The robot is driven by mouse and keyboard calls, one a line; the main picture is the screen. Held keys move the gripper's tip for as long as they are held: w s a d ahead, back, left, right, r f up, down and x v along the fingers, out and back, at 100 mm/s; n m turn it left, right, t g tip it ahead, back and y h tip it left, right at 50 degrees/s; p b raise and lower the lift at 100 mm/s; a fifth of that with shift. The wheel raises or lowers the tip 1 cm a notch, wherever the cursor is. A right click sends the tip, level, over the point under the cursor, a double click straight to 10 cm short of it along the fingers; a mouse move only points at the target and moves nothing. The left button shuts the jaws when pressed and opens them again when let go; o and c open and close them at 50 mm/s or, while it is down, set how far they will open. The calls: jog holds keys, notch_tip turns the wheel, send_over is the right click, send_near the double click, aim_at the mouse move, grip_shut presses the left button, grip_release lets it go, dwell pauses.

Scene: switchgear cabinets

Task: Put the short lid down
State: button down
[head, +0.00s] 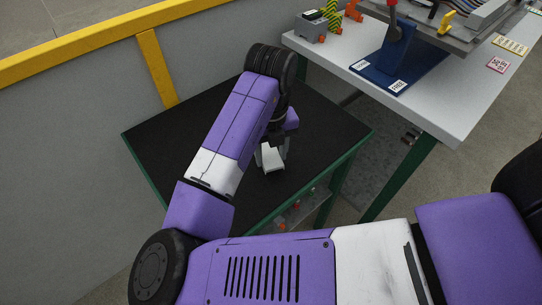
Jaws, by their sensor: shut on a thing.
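My arm reaches out over a low table with a black top (180,130). My gripper (272,155) points down over the right part of this top. It is shut on a small pale grey-white piece, the short lid (273,160). The lid is close to the black surface; I cannot tell whether it touches it. My wrist and forearm hide part of the gripper and of the lid.
A white-topped table (450,105) stands at the upper right with a blue stand (400,65), a grey box (310,27) and cabling gear. A yellow rail (80,52) runs behind on the left. The black top is bare around the gripper.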

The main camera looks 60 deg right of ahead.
jog(key=shift+f, duration=0.65)
jog(key=shift+f, duration=0.15)
jog(key=c, duration=0.7)
grip_release()
